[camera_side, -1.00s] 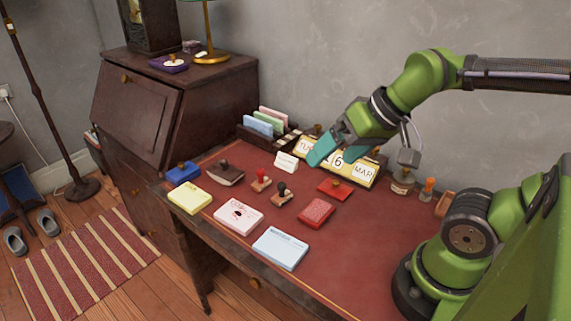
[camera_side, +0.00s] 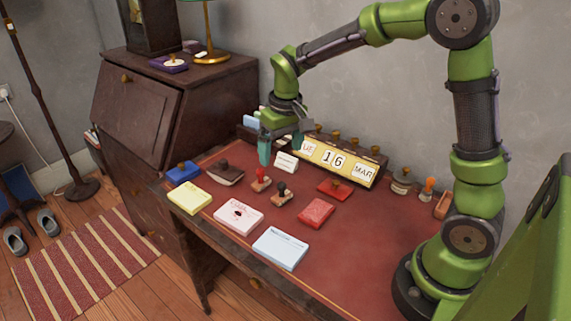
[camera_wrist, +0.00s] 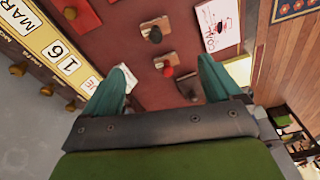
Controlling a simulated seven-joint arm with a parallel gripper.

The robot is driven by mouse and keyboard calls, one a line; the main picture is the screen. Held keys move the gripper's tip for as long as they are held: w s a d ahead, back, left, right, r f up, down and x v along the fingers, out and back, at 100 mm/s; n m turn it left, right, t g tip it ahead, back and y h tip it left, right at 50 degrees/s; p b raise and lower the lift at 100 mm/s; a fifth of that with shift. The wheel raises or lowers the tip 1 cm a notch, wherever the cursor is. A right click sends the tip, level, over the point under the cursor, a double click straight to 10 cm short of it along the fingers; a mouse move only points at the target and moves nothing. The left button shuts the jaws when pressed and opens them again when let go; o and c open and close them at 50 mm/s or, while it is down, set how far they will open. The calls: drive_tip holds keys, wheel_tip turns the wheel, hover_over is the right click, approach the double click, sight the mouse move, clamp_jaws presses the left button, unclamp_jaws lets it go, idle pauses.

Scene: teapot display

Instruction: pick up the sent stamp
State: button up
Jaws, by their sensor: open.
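Two small stamps stand on the red desk top: a red-handled one (camera_side: 261,180) and a black-handled one (camera_side: 282,195). I cannot read which is the sent stamp. In the wrist view the red-handled stamp (camera_wrist: 168,71) lies between and beyond my fingertips, and the black-handled stamp (camera_wrist: 154,34) is farther off. My gripper (camera_side: 281,151) points down, open and empty, with one teal finger close above and behind the red-handled stamp. The wrist view shows both teal fingers of my gripper (camera_wrist: 163,68) spread wide.
A small white card (camera_side: 286,162) stands close to my fingers. The date calendar (camera_side: 340,162) is behind to the right. Blue (camera_side: 183,172), red (camera_side: 334,187) and dark brown (camera_side: 225,173) pads and paper blocks (camera_side: 281,249) lie around. The desk's right front is clear.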

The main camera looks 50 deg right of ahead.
sight(282, 183)
drive_tip(key=f, duration=0.6)
drive_tip(key=w+f, duration=0.1)
drive_tip(key=f, duration=0.2)
drive_tip(key=shift+d, duration=0.15)
drive_tip(key=shift+d+f, duration=0.15)
drive_tip(key=shift+f, duration=1.15)
drive_tip(key=shift+d+f, duration=0.15)
drive_tip(key=shift+f, duration=1.15)
drive_tip(key=shift+c, duration=0.4)
drive_tip(key=c, duration=1.1)
drive_tip(key=shift+o, duration=0.2)
drive_tip(key=shift+r, duration=0.15)
